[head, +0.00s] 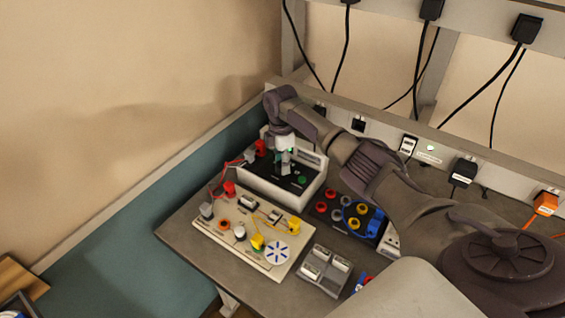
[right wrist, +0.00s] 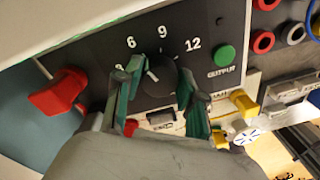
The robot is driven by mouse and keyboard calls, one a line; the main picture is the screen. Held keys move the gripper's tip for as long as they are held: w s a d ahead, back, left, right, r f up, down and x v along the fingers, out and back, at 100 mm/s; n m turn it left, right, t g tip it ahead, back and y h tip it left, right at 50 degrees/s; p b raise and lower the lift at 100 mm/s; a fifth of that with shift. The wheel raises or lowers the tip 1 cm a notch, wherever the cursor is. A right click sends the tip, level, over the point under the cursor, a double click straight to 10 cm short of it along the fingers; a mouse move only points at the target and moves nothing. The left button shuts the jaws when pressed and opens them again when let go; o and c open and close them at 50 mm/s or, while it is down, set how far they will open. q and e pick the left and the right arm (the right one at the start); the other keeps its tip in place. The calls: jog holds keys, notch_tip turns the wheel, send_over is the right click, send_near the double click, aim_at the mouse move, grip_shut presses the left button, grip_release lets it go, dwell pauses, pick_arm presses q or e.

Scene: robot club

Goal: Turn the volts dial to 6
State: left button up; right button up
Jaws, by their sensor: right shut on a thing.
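The volts dial (right wrist: 161,76) is a dark round knob on the black front panel of a power supply (right wrist: 95,52), with 6, 9 and 12 printed around it. A numeral left of the 6 is partly hidden by a finger. A pale mark shows on the knob's left part; its exact setting is hard to read. My right gripper (right wrist: 159,85) is shut on the dial, one green-padded finger on each side. In the head view the power supply (head: 317,187) stands at the back of the bench, and my right gripper (head: 285,160) covers the dial. My left gripper is not in view.
A green output button (right wrist: 225,55) is right of the dial, and a red plug (right wrist: 60,93) is at the left. A cream circuit board (head: 222,232), a socket block (head: 326,198) and a grey switch box (head: 325,271) lie nearby. A wall is behind.

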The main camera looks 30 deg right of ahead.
aim_at(281, 162)
jog(key=shift+w+r, duration=0.1)
jog(key=shift+r, duration=0.05)
jog(key=o, duration=1.1)
jog(key=shift+o, duration=0.2)
notch_tip(281, 162, up, 12)
jog(key=shift+w, duration=0.3)
